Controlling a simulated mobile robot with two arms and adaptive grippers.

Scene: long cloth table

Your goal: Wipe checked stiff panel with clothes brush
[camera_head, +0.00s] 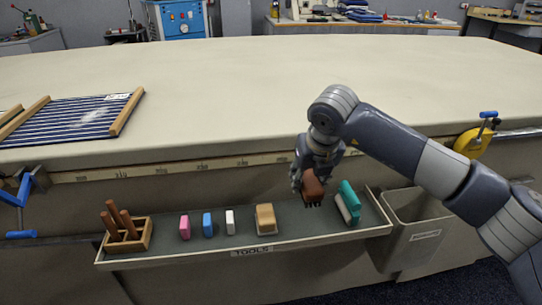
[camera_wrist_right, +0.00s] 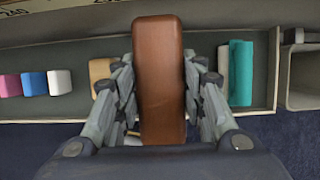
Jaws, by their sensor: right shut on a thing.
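My right gripper (camera_head: 309,178) is shut on a brown brush (camera_head: 314,189). Dark bristles show at the brush's lower edge. In the right wrist view the brush's smooth brown back (camera_wrist_right: 159,80) stands between the two fingers (camera_wrist_right: 160,95). The brush is over the tool tray; whether it touches the tray floor I cannot tell. A blue and white panel (camera_head: 70,117) lies on the table at the left, with wooden bars along it; its pattern looks striped, not checked, and its left part is cut off. My left gripper is not in view.
The tool tray (camera_head: 200,258) hangs at the table's front. It holds a wooden block (camera_head: 265,219), pink, blue and white blocks, a teal-and-white piece (camera_head: 348,203) and a wooden rack (camera_head: 128,234). A grey bin (camera_head: 415,225) and yellow clamp (camera_head: 470,142) are right. The tabletop's middle is clear.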

